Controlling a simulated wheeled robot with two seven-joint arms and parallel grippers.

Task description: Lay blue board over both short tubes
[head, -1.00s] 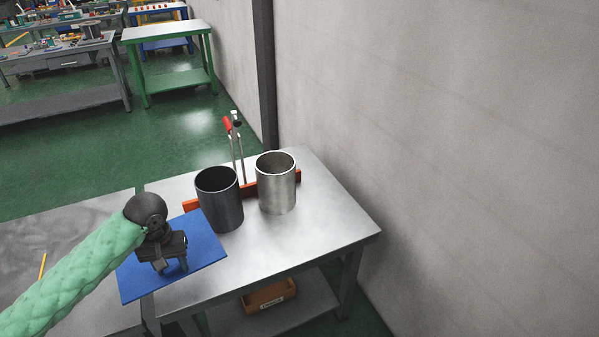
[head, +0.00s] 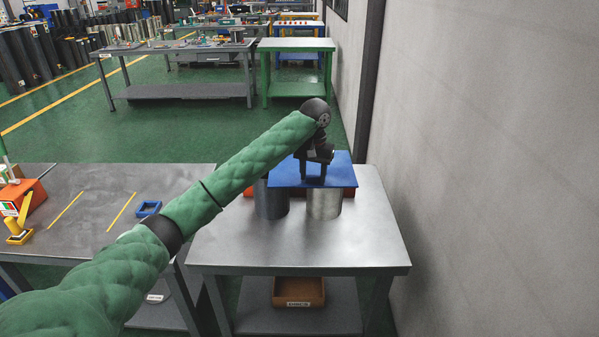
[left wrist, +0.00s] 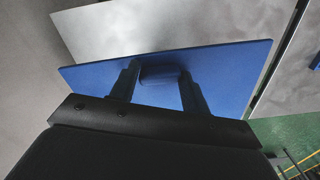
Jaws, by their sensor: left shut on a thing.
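The blue board (head: 340,173) is level over the tops of the two short tubes in the head view. The dark tube (head: 272,204) stands on the left and the bright steel tube (head: 324,206) on the right, both upright on the metal table. My left gripper (head: 314,174) is shut on the board's raised block. The left wrist view shows this grip (left wrist: 160,80), with a finger on each side of the block on the blue board (left wrist: 225,75). My right gripper is not in view.
The metal table (head: 300,246) has clear room in front of the tubes. An orange bar (head: 349,192) shows behind them. A brown bin (head: 298,289) sits on the lower shelf. A grey bench (head: 95,210) stands left, and a wall (head: 480,180) is close on the right.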

